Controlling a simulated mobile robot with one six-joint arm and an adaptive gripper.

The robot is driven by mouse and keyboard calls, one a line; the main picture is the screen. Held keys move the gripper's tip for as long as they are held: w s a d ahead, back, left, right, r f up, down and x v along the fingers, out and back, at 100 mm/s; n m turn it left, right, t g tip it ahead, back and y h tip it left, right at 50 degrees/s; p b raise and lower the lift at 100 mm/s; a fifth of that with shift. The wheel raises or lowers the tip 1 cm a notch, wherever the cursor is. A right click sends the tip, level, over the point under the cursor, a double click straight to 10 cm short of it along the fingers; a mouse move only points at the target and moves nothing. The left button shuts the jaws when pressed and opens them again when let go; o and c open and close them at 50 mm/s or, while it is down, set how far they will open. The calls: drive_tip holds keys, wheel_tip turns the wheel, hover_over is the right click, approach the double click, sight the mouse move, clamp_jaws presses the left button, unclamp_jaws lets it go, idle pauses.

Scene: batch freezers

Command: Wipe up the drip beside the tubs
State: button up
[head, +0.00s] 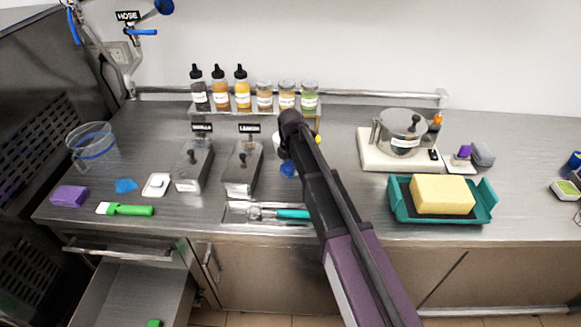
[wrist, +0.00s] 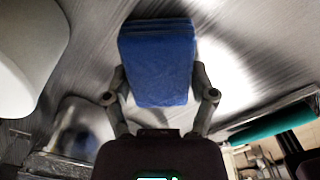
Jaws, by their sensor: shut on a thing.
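My gripper (wrist: 160,95) is shut on a folded blue cloth (wrist: 158,60), with one finger on each side of it. In the head view the cloth (head: 288,169) shows as a small blue patch, and my arm hides most of the gripper. The cloth is low over the steel counter; I cannot tell if it touches. Two steel tubs with lids, the left tub (head: 193,168) and the right tub (head: 242,170), stand to the left of the cloth, with small labels behind them. I cannot make out a drip in either view; the cloth or arm may hide it.
A white round container (head: 278,145) stands close by the cloth. A teal-handled tool (head: 292,214) lies on a tray at the front edge. A teal tray (head: 484,211) holding a yellow block is at right. A purple sponge (head: 70,196) and green scraper (head: 130,209) lie left. A drawer (head: 125,283) stands open.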

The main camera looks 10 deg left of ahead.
sight(290, 173)
drive_tip(key=shift+s, duration=0.15)
drive_tip(key=shift+s+d+r, duration=0.1)
drive_tip(key=shift+s+d, duration=0.05)
drive_tip(key=shift+s, duration=0.65)
drive_tip(key=shift+s+d, duration=0.15)
drive_tip(key=shift+s, duration=0.6)
drive_tip(key=shift+s, duration=0.1)
drive_tip(key=shift+s+d, duration=0.2)
drive_tip(key=shift+s, duration=0.6)
drive_tip(key=shift+s+d, duration=0.2)
drive_tip(key=shift+s, duration=0.6)
drive_tip(key=shift+s+d, duration=0.15)
drive_tip(key=shift+s, duration=0.65)
drive_tip(key=shift+s+d, duration=0.1)
drive_tip(key=shift+s, duration=0.65)
wheel_tip(290, 173, up, 6)
drive_tip(key=p, duration=0.6)
